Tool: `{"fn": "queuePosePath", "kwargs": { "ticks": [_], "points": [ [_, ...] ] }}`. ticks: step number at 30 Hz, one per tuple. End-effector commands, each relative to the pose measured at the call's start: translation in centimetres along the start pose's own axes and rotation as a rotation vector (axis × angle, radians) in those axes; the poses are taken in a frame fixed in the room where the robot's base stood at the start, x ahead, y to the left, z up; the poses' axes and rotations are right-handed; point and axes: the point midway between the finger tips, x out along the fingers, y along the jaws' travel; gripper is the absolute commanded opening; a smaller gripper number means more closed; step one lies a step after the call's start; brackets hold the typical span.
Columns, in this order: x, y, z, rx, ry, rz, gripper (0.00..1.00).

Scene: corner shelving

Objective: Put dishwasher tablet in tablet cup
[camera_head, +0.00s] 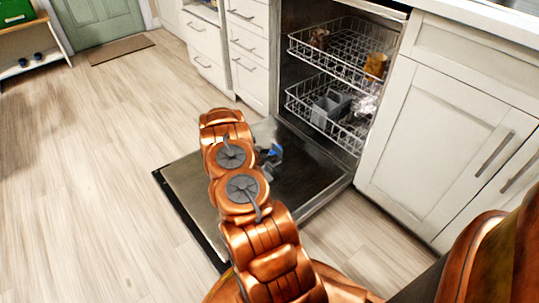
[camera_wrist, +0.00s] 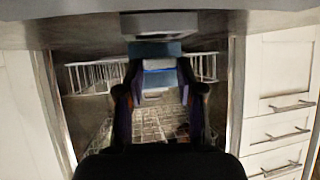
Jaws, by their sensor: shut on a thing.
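The dishwasher tablet (camera_wrist: 158,65), a small blue and white block, sits between the fingers of my gripper (camera_wrist: 158,88) in the wrist view. The fingers are shut on its two sides. In the head view a bit of blue (camera_head: 275,150) shows at my gripper (camera_head: 269,157), which is over the lowered dishwasher door (camera_head: 318,180) and partly hidden by my arm. In the wrist view a pale grey raised part (camera_wrist: 185,22) lies beyond the tablet, near the top edge. I cannot tell whether it is the tablet cup. The cup is not clear in the head view.
The upper rack (camera_head: 345,50) holds a brown cup (camera_head: 320,38) and an orange-yellow cup (camera_head: 375,65). The lower rack (camera_head: 350,130) holds a grey basket (camera_head: 328,105). White drawers (camera_head: 250,60) and a cabinet (camera_head: 440,120) flank the dishwasher. Open floor (camera_head: 80,180) lies left.

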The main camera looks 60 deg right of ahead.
Motion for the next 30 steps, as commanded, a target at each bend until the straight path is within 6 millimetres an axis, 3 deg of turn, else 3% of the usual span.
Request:
{"fn": "queuePosePath", "kwargs": {
  "ticks": [2, 9, 20, 26, 30],
  "points": [
    [0.0, 0.0, 0.0, 0.0, 0.0, 0.0, 0.41],
    [0.0, 0.0, 0.0, 0.0, 0.0, 0.0, 0.66],
    [-0.2, 0.0, 0.0, -0.001, 0.0, 0.0, 0.66],
    [-2.1, -0.1, -0.1, -0.002, 0.001, -0.002, 0.66],
    [-4.5, -0.1, -0.1, -0.001, 0.001, -0.002, 0.66]
  ]
}}
